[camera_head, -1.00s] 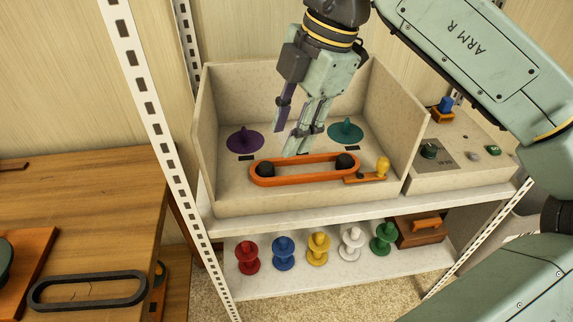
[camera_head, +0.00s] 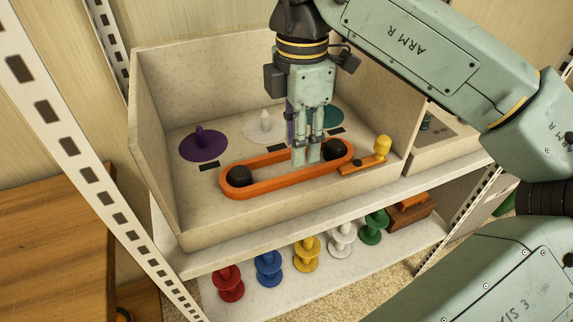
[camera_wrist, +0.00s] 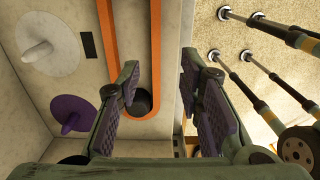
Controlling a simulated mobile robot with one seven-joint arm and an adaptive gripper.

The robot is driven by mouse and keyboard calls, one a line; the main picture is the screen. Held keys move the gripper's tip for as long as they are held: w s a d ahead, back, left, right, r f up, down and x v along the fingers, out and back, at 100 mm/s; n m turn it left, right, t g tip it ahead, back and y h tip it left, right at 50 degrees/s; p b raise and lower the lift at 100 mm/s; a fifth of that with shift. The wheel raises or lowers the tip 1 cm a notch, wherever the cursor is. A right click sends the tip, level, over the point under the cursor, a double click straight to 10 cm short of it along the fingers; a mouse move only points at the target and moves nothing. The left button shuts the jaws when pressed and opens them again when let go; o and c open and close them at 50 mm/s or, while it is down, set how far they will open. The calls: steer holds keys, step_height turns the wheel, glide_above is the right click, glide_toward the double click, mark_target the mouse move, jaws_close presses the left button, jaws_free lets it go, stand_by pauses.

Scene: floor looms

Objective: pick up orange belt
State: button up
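The orange belt (camera_head: 262,187) is a long loop around two black pulleys, left (camera_head: 239,176) and right (camera_head: 334,149), on the floor of the beige open-topped box. My gripper (camera_head: 306,157) points down at the belt, just left of the right pulley. In the wrist view my gripper (camera_wrist: 160,72) is open and empty. One straight run of the belt (camera_wrist: 156,45) shows in the gap between its fingers, with the other run to the left. I cannot tell how far the fingertips reach below the belt's top. A fingertip covers part of the belt in the head view.
A yellow-knobbed lever (camera_head: 382,147) stands right of the belt. Purple (camera_head: 203,143), white (camera_head: 264,124) and teal (camera_head: 325,117) discs lie behind. The box's walls (camera_head: 155,130) enclose the area. Several coloured spools (camera_head: 306,254) stand on the lower shelf. A white post (camera_head: 75,165) rises at left.

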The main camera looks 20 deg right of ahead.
mark_target(297, 174)
steer(key=f+p, duration=0.1)
steer(key=f, duration=0.6)
steer(key=shift+w+f+p, duration=0.15)
steer(key=shift+w+p, duration=0.05)
steer(key=shift+p, duration=0.2)
steer(key=shift+c, duration=0.3)
jaws_close()
steer(key=shift+d, duration=0.1)
